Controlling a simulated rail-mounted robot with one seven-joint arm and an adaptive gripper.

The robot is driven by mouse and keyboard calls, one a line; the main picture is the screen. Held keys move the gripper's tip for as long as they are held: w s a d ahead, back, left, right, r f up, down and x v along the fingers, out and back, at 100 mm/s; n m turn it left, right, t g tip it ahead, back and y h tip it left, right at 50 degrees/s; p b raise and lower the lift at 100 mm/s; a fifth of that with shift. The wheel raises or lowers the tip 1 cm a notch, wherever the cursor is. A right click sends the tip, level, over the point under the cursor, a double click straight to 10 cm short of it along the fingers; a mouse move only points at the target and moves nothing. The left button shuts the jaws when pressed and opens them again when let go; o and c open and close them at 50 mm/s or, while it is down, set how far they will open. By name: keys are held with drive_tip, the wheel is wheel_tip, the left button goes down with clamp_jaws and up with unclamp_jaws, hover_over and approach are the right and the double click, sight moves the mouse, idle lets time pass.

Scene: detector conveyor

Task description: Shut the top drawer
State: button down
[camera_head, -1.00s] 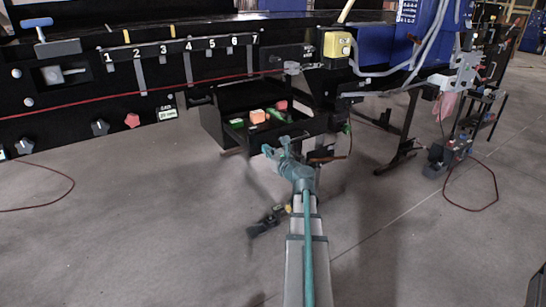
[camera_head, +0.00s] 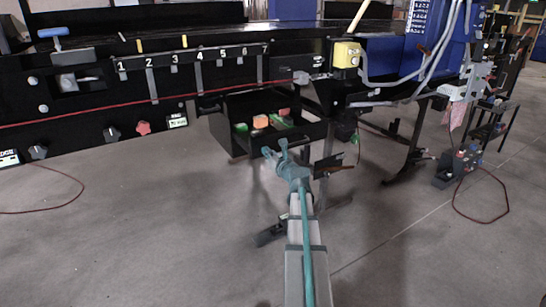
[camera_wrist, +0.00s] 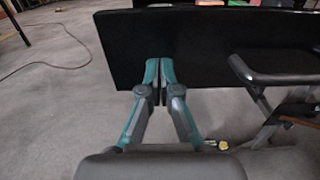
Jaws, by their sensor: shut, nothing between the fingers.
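The black drawer (camera_head: 222,137) is pulled out below the numbered panel in the head view. Green and orange items lie inside it. My gripper (camera_head: 276,152) is in front of the drawer, near its front face. The wrist view shows a wide black panel (camera_wrist: 215,38), which looks like the drawer front. My gripper (camera_wrist: 161,68) overlaps the panel's lower left part there. Its two fingers are together with nothing between them. I cannot tell whether the fingertips touch the panel.
A black bench with a numbered panel (camera_head: 206,56) runs behind the drawer. A yellow box (camera_head: 346,54) and grey cables are at the right. A dark metal leg (camera_head: 408,160) stands right of the drawer. The grey floor (camera_head: 140,235) is open at front left.

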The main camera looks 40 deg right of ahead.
sight(246, 138)
drive_tip(key=p+x, duration=0.1)
drive_tip(key=x, duration=1.9)
drive_tip(key=shift+p, duration=0.35)
drive_tip(key=shift+w+d, duration=0.15)
drive_tip(key=shift+w, duration=0.05)
drive_tip(key=shift+w+r, duration=0.1)
drive_tip(key=shift+r, duration=0.05)
